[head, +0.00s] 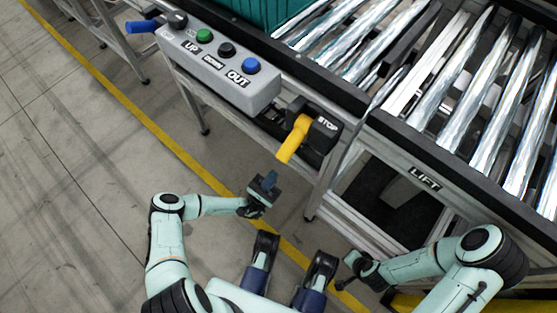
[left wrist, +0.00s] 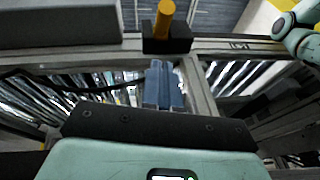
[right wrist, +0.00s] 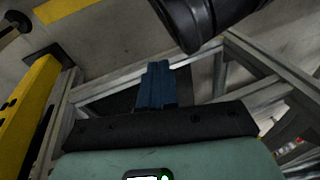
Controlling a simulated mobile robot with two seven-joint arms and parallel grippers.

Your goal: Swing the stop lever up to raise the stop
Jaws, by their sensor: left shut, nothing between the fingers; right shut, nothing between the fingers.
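The yellow stop lever (head: 292,139) sticks out from a black block labelled STOP (head: 324,127) on the conveyor's front side, pointing down and toward me in the head view. In the left wrist view the lever (left wrist: 165,18) shows at the top, above the gripper. My left gripper (head: 268,181) is shut and empty, a short way below the lever and apart from it; its blue fingers (left wrist: 163,85) are together. My right gripper (head: 350,257) is low at the right, away from the lever; its blue fingers (right wrist: 157,85) are shut and empty.
A grey button box (head: 222,68) with green, black and blue buttons is left of the lever. A blue-handled lever (head: 141,26) is at its far end. A teal crate (head: 262,22) sits on the rollers (head: 470,70). The LIFT frame (head: 424,178) is at right.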

